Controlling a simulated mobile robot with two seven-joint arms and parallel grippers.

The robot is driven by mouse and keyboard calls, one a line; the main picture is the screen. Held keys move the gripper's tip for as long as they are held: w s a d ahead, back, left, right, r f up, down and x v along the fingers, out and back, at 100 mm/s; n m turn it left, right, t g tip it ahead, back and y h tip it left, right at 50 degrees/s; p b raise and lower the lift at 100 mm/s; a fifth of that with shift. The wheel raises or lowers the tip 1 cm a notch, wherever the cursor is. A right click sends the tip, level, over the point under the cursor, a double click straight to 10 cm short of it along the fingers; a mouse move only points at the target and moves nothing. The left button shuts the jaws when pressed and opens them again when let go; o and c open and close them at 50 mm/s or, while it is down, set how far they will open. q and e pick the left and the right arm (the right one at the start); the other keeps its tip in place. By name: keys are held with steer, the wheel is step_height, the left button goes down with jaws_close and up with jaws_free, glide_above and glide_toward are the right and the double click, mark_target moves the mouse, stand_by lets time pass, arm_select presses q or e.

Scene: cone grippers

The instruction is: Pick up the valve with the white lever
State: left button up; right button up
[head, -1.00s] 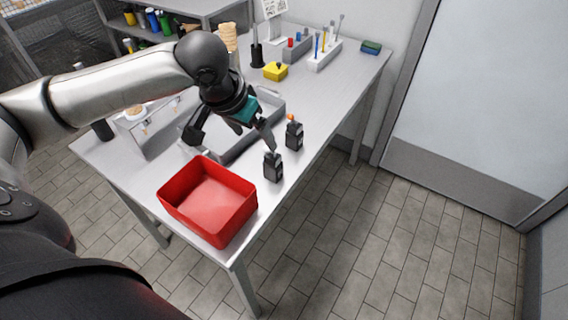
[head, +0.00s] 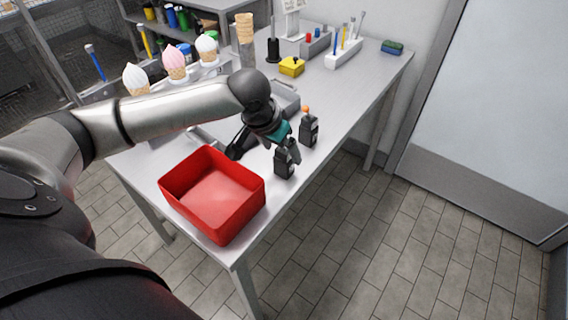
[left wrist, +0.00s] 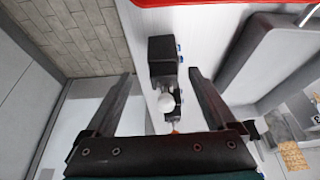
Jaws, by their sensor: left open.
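The valve with the white lever (left wrist: 167,103) shows in the left wrist view as a dark block with a round white knob, between my open fingers. In the head view this black valve (head: 284,165) stands near the table's right edge, its lever hidden by my gripper. My left gripper (head: 266,156) is open over it, one finger on each side; it also shows in the left wrist view (left wrist: 160,78). I see a gap to both fingers. A second black valve (head: 309,132) with an orange lever stands just behind. My right gripper is not in view.
A red bin (head: 212,195) stands on the table (head: 345,92) in front of my gripper. A grey tray (head: 287,101) lies behind it. Ice cream cones stand in a rack at the left.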

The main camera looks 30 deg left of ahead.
mark_target(284, 161)
arm_select(q)
steer(key=x, duration=0.2)
steer(key=b+x, duration=0.1)
steer(key=x, duration=0.1)
steer(key=shift+w+a+b, duration=0.1)
steer(key=shift+a+b, duration=0.15)
steer(key=shift+b, duration=0.05)
steer(key=shift+w+f, duration=0.1)
steer(key=shift+f, duration=0.25)
steer(key=c, duration=1)
jaws_close()
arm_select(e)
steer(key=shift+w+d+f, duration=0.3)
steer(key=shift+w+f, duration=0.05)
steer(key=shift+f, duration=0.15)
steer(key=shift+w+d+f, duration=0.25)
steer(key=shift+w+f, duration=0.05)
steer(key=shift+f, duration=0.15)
